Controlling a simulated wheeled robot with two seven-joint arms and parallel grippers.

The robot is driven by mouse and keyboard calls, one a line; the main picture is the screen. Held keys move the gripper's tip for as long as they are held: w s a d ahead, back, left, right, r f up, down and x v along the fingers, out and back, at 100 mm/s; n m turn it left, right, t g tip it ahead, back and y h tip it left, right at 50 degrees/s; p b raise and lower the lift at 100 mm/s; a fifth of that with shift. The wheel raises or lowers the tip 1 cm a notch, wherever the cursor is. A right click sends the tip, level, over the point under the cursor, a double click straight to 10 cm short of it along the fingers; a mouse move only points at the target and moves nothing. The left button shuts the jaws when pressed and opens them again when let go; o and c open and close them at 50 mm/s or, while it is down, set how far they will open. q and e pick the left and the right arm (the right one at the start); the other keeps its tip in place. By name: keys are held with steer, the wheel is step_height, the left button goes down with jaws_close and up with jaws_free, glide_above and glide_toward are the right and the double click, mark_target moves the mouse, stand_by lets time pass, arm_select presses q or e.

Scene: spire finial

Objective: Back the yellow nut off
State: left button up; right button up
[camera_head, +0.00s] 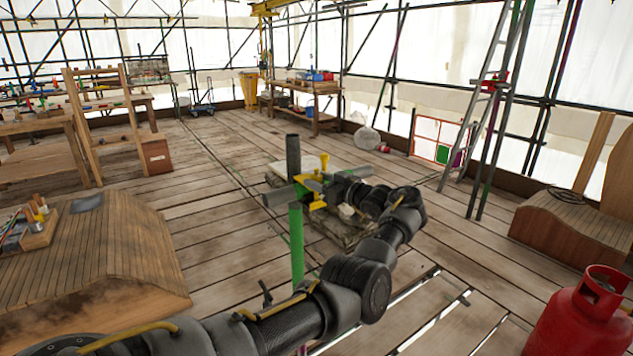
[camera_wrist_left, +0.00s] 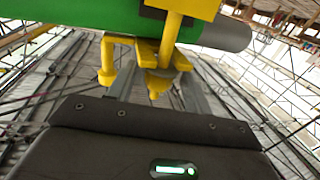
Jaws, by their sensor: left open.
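A yellow coupler (camera_head: 312,186) sits where a green upright tube (camera_head: 297,245) and grey tubes meet. In the left wrist view the yellow coupler (camera_wrist_left: 182,15) hangs beside a green tube with a grey end. A yellow nut (camera_wrist_left: 158,84) on a stud shows below the coupler's flange, with another yellow bolt end (camera_wrist_left: 106,76) to its left. My left gripper (camera_head: 329,187) is at the coupler. Its grey fingers (camera_wrist_left: 160,92) stand apart on either side of the nut; I cannot tell whether they touch it. My right gripper is not in view.
A red gas bottle (camera_head: 590,315) stands at the front right. A ladder (camera_head: 482,95) and scaffold poles stand at right. A workbench (camera_head: 312,88) is at the back. The plank floor between is mostly clear.

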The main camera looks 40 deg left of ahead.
arm_select(q)
steer(key=d+b, duration=0.1)
steer(key=d, duration=0.8)
steer(key=shift+s, duration=0.3)
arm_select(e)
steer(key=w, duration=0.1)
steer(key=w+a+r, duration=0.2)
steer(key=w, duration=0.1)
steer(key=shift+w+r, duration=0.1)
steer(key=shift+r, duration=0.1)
